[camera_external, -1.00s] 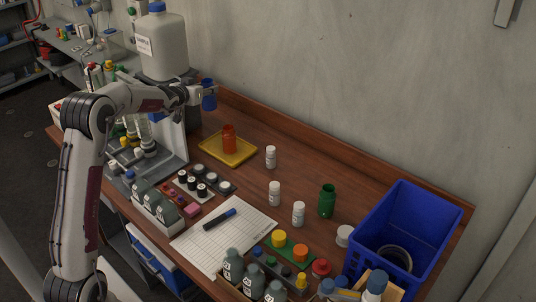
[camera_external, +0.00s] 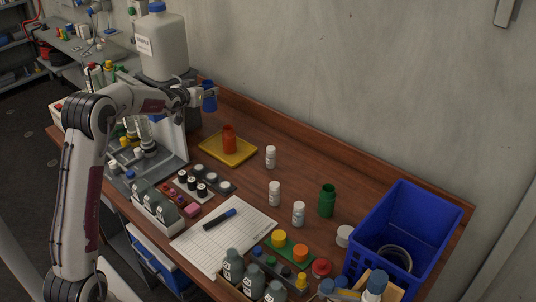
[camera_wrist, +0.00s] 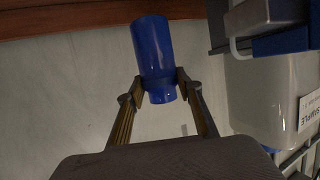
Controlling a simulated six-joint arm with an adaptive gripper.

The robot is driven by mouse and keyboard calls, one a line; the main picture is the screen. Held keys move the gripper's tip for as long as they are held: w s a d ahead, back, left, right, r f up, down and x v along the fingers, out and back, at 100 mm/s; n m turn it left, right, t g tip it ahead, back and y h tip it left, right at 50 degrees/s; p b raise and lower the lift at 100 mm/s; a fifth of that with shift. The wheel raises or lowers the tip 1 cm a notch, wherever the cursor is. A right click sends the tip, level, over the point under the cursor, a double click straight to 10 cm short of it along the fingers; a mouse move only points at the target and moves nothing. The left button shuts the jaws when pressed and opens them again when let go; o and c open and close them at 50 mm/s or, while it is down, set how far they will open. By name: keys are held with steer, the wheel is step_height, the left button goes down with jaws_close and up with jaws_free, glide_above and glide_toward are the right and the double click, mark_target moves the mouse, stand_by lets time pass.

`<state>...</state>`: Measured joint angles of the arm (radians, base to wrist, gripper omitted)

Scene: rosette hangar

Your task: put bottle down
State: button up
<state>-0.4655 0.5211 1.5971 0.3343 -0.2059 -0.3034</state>
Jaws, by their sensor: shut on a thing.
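A blue bottle (camera_external: 209,98) is held in the air above the back left of the wooden table, beside the large white jug. My gripper (camera_external: 198,97) is shut on it. In the wrist view the blue bottle (camera_wrist: 154,52) sits between the two fingers of my gripper (camera_wrist: 162,88), which close on its narrower neck end. A green bottle (camera_external: 327,201) stands farther right on the table.
The large white jug (camera_external: 163,50) stands on a grey stand just left of my gripper. White bottles (camera_external: 271,156) stand mid-table. A blue basket (camera_external: 428,215) is at the right end. Bare wood (camera_external: 300,165) lies along the wall.

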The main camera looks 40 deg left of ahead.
step_height(320, 180, down, 14)
stand_by(0.9)
steer(key=shift+f, duration=0.15)
steer(key=shift+f, duration=1.85)
steer(key=shift+f, duration=0.6)
steer(key=o, duration=1)
steer(key=shift+o, duration=0.2)
steer(key=shift+r, duration=0.15)
